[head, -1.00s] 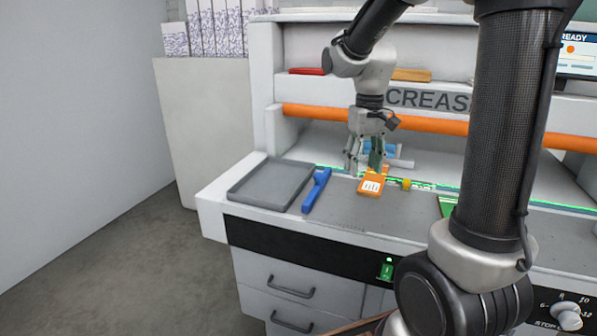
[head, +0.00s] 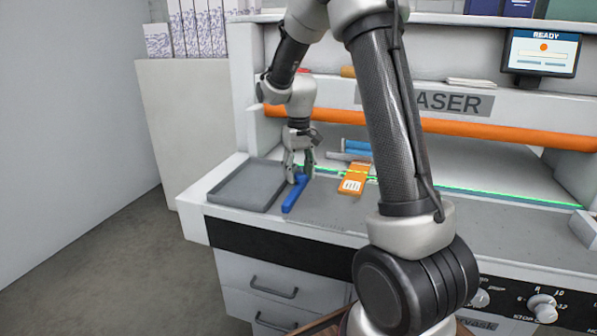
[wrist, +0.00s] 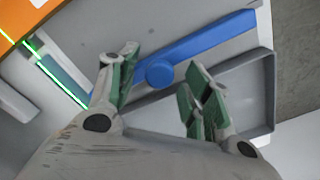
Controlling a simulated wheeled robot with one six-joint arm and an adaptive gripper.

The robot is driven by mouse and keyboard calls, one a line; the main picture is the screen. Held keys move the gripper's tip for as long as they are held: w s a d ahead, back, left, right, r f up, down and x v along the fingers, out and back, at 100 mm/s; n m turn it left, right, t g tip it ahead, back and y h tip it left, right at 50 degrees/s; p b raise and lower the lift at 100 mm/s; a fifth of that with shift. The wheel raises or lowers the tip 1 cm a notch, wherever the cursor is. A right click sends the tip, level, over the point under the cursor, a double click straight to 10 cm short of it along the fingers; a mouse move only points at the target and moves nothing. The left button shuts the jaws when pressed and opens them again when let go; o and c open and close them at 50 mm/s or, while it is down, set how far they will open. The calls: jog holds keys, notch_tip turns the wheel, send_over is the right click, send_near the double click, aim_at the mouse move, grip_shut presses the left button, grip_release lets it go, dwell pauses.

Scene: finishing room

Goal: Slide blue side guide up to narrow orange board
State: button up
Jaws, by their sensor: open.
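The blue side guide (head: 295,194) lies on the machine table, between the grey tray and the orange board. In the wrist view the guide (wrist: 208,38) is a long blue bar with a round knob (wrist: 159,73).
The grey tray (head: 213,200) is close on the guide's left. A green light line (head: 455,188) crosses the table. An orange bar (head: 470,129) spans the machine above it. Bare table lies between guide and board.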

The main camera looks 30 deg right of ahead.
grip_shut()
jog(key=s+d, duration=0.6)
jog(key=shift+s+d, duration=0.4)
grip_release()
notch_tip(320, 180, up, 12)
dwell(0.6)
dwell(0.3)
